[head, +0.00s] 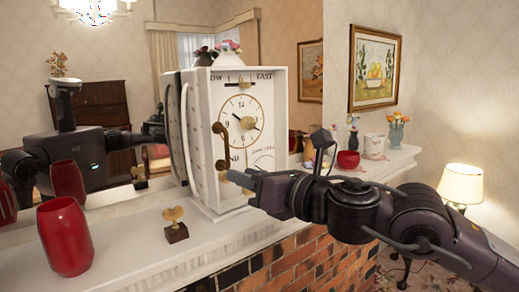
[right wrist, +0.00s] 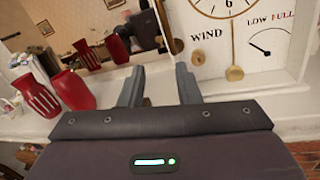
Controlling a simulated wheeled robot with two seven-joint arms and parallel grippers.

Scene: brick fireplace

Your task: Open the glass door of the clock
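The white clock (head: 264,110) stands upright on the mantel in the head view, its printed face turned toward the right front. A brown curved handle-like piece (head: 221,140) shows at the left of the face. I cannot make out the glass or whether the door is ajar. In the right wrist view the lower clock face (right wrist: 210,52) shows a gold knob (right wrist: 235,73) and a dial. My right gripper (head: 246,183) is in front of the clock's lower part. Its two fingers (right wrist: 158,72) are apart with nothing gripped, left of the knob in the wrist view. My left gripper is not in view.
A red vase (head: 64,237) and a small wooden figurine (head: 175,225) stand left of the clock on the white mantel (head: 130,232). A mirror behind reflects me. A red bowl (head: 348,160), white mug (head: 374,146) and flower vase (head: 396,133) stand at right.

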